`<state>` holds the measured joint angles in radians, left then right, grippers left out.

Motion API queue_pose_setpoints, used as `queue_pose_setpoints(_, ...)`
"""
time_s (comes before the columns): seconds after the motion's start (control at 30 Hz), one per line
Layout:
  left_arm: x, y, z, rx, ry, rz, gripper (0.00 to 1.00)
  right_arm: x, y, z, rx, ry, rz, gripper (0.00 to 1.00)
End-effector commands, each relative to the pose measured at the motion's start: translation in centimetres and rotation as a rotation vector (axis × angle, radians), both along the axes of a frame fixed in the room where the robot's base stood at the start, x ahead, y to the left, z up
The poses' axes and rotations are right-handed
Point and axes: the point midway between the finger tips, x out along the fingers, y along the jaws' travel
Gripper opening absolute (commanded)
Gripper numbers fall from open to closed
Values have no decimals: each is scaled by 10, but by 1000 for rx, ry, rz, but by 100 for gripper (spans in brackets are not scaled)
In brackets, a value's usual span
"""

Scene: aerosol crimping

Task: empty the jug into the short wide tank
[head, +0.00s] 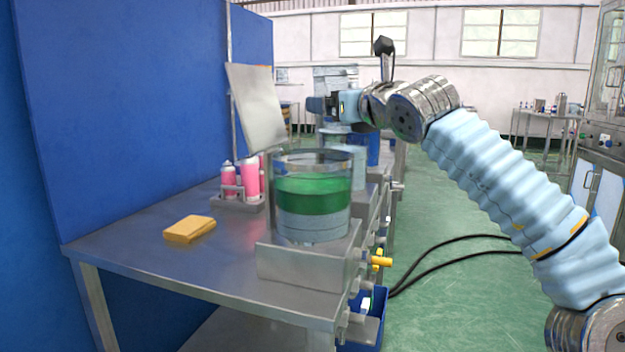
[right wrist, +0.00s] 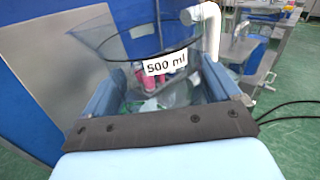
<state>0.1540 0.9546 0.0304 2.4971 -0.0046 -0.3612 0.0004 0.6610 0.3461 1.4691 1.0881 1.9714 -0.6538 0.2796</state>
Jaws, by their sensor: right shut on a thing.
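A wide clear glass tank (head: 313,226) stands at the front right of the steel bench, holding green liquid above a paler grey layer. I take it as the short wide tank. My right gripper (head: 328,105) is beyond and above it in the head view. In the right wrist view the right gripper (right wrist: 165,100) is shut on a clear jug (right wrist: 115,42) with a "500 ml" label. Pink cans show through the jug's wall. I cannot tell how much liquid it holds. In the head view the jug is hard to make out. My left gripper is not in view.
Pink cans (head: 250,178) stand in a rack on the bench (head: 130,237). A yellow sponge (head: 189,229) lies at the front left. A tilted grey panel (head: 257,108) rises behind the rack. Another pale vessel (head: 350,165) stands behind the tank. Black hoses (head: 440,252) cross the floor.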

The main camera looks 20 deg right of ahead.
Motion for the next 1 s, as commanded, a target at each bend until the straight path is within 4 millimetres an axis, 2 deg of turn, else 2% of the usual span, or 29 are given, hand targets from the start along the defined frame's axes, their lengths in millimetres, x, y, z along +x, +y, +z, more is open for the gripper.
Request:
queue_pose_setpoints(0.37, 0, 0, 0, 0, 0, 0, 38, -1, 2, 2, 38, 9, -1, 44)
queue_pose_setpoints(0.9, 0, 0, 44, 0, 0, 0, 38, 0, 2, 49, 37, 9, -1, 44)
queue_pose_setpoints(1.0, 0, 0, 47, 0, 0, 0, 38, 0, 2, 51, 36, 8, -1, 44)
